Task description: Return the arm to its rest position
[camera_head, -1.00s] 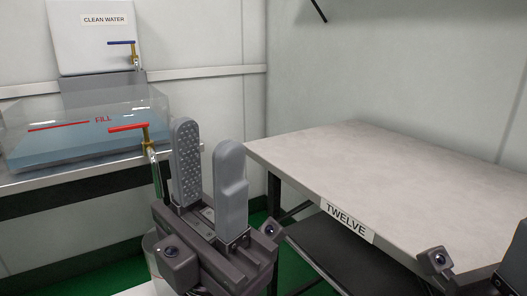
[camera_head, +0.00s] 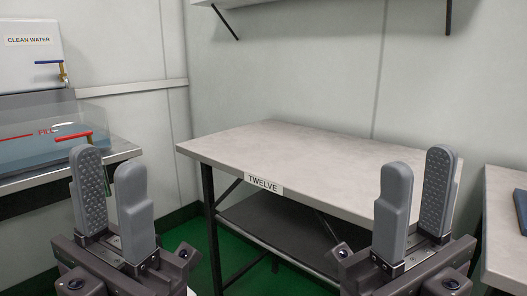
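My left gripper (camera_head: 111,200) stands upright at the lower left, its two grey fingers apart with nothing between them. My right gripper (camera_head: 419,200) stands upright at the lower right, also with its fingers apart and empty. Both are in front of the table labelled TWELVE (camera_head: 330,150), and neither holds anything. The rest of both arms is mostly out of view.
The table top is bare, with a dark lower shelf (camera_head: 285,235). Another table (camera_head: 503,215) at right bears a dark blue object (camera_head: 521,210).

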